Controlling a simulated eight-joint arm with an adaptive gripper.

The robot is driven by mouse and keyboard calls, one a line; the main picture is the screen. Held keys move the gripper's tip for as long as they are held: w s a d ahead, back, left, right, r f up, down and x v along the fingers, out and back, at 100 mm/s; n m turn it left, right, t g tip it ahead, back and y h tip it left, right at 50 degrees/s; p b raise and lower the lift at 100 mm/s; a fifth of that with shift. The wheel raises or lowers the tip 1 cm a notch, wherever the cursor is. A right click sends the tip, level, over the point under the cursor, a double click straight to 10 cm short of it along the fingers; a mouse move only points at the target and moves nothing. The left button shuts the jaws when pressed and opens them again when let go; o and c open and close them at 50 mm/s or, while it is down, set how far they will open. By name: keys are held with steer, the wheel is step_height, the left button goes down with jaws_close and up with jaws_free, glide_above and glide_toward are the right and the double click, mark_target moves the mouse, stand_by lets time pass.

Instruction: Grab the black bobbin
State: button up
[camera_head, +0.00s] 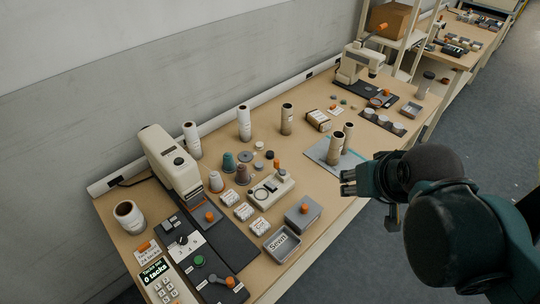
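A small, dark, short round piece (269,154) stands on the table among the spools, left of the middle of the camera_head view. It looks like the black bobbin, but it is too small to be sure. A teal cone spool (228,161) and a maroon cone spool (243,174) stand to its left, and a grey disc (245,157) lies near it. My gripper (347,181) is at the table's front edge, well to the right of the dark piece and apart from it. Its fingers point left, and their gap cannot be made out.
Two tan rolls (334,148) stand on a light blue-edged mat between my gripper and the back. A tall tan roll (287,119) and white rolls (244,123) stand farther back. A beige machine (272,190) and a grey box (303,213) lie nearer the front.

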steer(key=w+a+r+n+g+p, duration=0.25)
steer(key=w+a+n, duration=0.2)
steer(key=w, duration=0.55)
steer(key=n+g+h+p, duration=0.2)
steer(key=n+g+p, duration=0.2)
steer(key=n, duration=0.9)
glide_above(268, 153)
step_height(268, 153, down, 18)
steer(key=shift+a+f+g, duration=0.15)
steer(key=shift+f+g, duration=0.1)
steer(key=shift+f, duration=0.2)
steer(key=shift+d+f, duration=0.2)
steer(key=shift+f, duration=1.05)
steer(key=shift+f, duration=0.1)
